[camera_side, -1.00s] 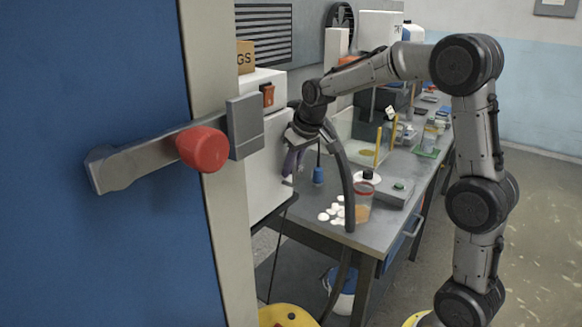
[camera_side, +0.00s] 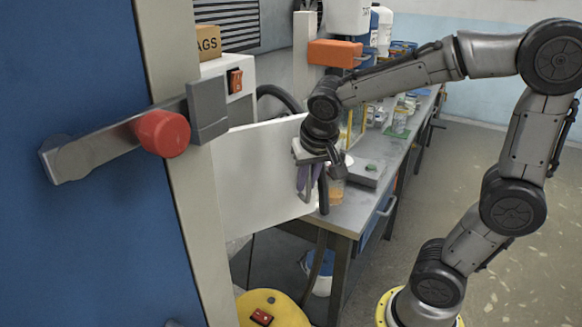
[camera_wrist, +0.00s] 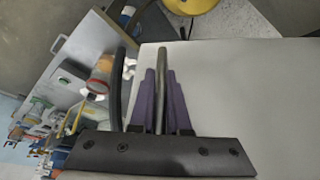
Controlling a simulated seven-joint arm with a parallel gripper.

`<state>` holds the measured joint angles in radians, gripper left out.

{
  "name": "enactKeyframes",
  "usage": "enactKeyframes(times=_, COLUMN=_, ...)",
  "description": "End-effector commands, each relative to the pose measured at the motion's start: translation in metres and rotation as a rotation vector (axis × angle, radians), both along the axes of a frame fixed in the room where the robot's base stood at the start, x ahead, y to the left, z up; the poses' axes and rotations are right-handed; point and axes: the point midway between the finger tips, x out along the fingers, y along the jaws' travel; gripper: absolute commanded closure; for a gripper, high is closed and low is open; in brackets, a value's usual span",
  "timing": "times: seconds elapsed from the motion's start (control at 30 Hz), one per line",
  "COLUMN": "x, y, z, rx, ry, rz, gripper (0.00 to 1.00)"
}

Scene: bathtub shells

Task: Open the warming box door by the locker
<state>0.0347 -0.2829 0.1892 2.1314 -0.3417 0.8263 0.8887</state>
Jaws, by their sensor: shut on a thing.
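The warming box (camera_side: 215,76) is a white cabinet with an orange-red switch, beside the locker (camera_side: 75,85). Its white door (camera_side: 262,165) stands swung outward, toward the right in the side view. My gripper (camera_side: 310,182) is at the door's free edge, its purple fingers pointing down. In the wrist view my gripper (camera_wrist: 160,72) is shut on a grey metal bar handle (camera_wrist: 162,50) in front of the white door face (camera_wrist: 225,85). The box interior is hidden behind the door in the side view.
The locker's lever with a red knob (camera_side: 161,134) juts out at left. A grey workbench (camera_side: 340,217) with a jar (camera_side: 336,190) and other items stands close behind the door. A yellow round object (camera_side: 270,308) is on the floor below. Open floor lies at right.

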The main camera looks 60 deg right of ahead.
Motion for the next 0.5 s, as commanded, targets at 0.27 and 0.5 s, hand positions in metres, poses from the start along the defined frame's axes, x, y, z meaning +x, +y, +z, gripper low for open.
enactKeyframes(times=0.27, x=-0.044, y=0.041, z=0.002, rx=-0.003, ry=-0.003, rz=-0.178, gripper=1.00)
enactKeyframes(times=0.5, x=-0.075, y=0.079, z=0.002, rx=-0.003, ry=-0.003, rz=-0.338, gripper=1.00)
